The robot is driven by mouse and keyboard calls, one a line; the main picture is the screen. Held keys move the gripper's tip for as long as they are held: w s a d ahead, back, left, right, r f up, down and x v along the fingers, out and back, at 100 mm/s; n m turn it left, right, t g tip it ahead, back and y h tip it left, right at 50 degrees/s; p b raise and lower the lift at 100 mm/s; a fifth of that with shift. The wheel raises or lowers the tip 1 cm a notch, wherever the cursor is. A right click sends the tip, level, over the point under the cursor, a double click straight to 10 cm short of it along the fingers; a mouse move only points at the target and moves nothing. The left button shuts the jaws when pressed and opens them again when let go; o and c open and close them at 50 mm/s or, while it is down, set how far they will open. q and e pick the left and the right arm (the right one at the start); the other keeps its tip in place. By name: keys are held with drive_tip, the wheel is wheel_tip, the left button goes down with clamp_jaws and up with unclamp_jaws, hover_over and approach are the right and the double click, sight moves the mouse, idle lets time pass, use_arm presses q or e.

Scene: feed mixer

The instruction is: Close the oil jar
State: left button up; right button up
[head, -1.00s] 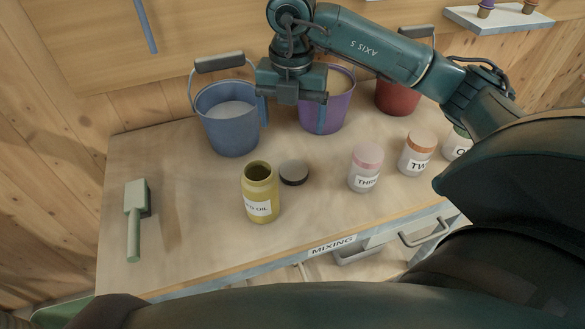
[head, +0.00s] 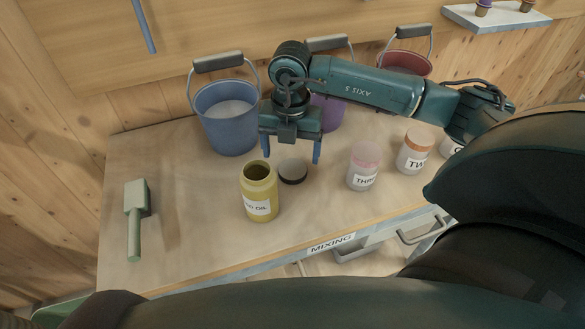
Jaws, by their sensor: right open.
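The oil jar (head: 259,194) is a yellow jar with an open top and a white label ending in "OIL". It stands upright on the table. Its dark round lid (head: 293,172) lies flat on the table just right of and behind the jar. My right gripper (head: 290,152) is open and empty, with its blue fingers pointing down above and behind the lid, apart from it in the picture. Its exact height over the table is hard to tell. My left gripper is not in view.
A blue bucket (head: 228,117), a purple bucket (head: 333,113) and a red bucket (head: 405,62) stand along the back. Jars (head: 363,168) (head: 414,153) stand to the right.

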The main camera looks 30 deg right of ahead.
sight(293, 168)
wheel_tip(293, 168, down, 4)
drive_tip(key=shift+s+d+f+p, duration=0.1)
drive_tip(key=shift+s+f+p, duration=0.05)
drive_tip(key=shift+f+p, duration=0.15)
drive_tip(key=shift+r, duration=0.1)
drive_tip(key=c, duration=1.1)
